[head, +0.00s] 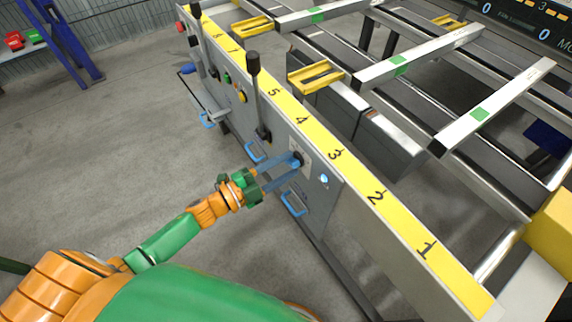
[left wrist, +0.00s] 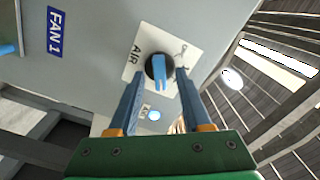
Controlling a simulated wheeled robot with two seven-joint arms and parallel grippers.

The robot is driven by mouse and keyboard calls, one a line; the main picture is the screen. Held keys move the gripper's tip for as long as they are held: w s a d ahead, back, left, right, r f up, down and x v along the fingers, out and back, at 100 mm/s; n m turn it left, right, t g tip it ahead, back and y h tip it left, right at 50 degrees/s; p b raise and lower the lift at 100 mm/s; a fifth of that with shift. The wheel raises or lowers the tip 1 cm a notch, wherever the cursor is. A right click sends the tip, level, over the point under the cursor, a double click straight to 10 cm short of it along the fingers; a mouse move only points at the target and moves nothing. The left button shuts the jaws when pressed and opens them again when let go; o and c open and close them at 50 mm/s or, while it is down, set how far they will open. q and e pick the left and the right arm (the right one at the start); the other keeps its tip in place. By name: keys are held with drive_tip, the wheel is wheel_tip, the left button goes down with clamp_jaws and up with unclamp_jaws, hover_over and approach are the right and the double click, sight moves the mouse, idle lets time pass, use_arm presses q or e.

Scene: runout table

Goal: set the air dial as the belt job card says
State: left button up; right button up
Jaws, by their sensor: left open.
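The air dial (left wrist: 150,73) is a round black knob with a blue bar across it, on a white plate (left wrist: 136,63) marked AIR. In the left wrist view the bar runs nearly up and down the picture; small marks at the plate's right are too small to read. In the head view the dial (head: 298,158) is on the side panel below the yellow strip's 3 and 4. My left gripper (head: 286,172) is open, its blue fingers on either side of the dial; I cannot tell whether they touch it. I cannot make out a job card. My right gripper is out of view.
The grey side panel (head: 322,205) carries a black lever (head: 254,88), blue handles (head: 293,204), coloured buttons and a lit blue-white spot (head: 324,179). A FAN 1 label (left wrist: 55,32) is near the dial. Rails with yellow brackets (head: 316,76) lie beyond.

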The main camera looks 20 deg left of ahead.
use_arm(q)
drive_tip(key=v, duration=0.6)
drive_tip(key=shift+s+a, duration=0.25)
drive_tip(key=shift+s, duration=0.05)
drive_tip(key=s+a+f+n+g+y, duration=0.2)
drive_tip(key=s+a+f+n+y, duration=0.25)
drive_tip(key=f, duration=0.65)
drive_tip(key=s+a+f+n+g+y, duration=0.25)
drive_tip(key=f+n+y, duration=0.35)
drive_tip(key=f, duration=0.5)
drive_tip(key=s+d+f+n+g, duration=0.2)
drive_tip(key=s+f+n+g, duration=0.15)
drive_tip(key=s+f, duration=0.4)
drive_tip(key=s+d+f+n+g, duration=0.25)
drive_tip(key=s+f+g, duration=0.2)
drive_tip(key=s, duration=0.65)
wheel_tip(320, 180, up, 12)
drive_tip(key=s+p, duration=0.2)
drive_tip(key=p, duration=1)
drive_tip(key=shift+s+d+n+g+p, duration=0.25)
drive_tip(key=shift+s+n+g+p, duration=0.1)
drive_tip(key=shift+s, duration=0.05)
